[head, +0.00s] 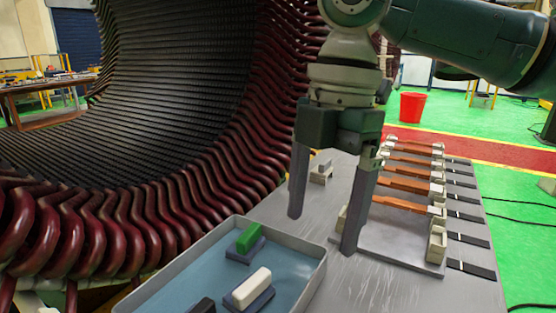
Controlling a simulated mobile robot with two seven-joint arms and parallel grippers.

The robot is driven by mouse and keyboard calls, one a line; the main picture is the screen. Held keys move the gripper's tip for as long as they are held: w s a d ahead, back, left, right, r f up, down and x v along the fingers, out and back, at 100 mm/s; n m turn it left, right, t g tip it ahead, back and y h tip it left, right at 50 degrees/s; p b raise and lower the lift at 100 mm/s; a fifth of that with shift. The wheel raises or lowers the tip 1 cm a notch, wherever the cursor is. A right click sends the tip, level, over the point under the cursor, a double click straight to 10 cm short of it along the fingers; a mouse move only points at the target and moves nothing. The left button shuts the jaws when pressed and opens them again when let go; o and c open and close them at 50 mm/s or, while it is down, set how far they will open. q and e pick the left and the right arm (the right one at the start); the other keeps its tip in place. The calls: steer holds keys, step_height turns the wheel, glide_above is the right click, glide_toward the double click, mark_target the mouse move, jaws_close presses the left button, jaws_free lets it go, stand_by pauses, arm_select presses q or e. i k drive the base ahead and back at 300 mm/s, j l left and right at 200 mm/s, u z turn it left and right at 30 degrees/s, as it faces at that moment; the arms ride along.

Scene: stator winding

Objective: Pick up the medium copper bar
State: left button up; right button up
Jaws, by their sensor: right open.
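Several copper bars lie side by side across a rack with pale end blocks on the grey table. The nearest copper bar (402,204) and the one behind it (408,184) show best, and others (410,163) lie farther back. I cannot tell for sure which is the medium one. My right gripper (322,232) points down, open and empty, left of the bars' near end. Its right finger partly hides the left end of the rack. It is apart from the bars. My left gripper is not in view.
A blue-lined tray (321,262) at the front holds a green block (249,237) and a white block (252,288). Black strips (470,270) lie along the table's right side. The large stator with dark red coils (150,220) fills the left.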

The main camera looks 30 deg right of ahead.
mark_target(432, 175)
steer(key=z, duration=1.8)
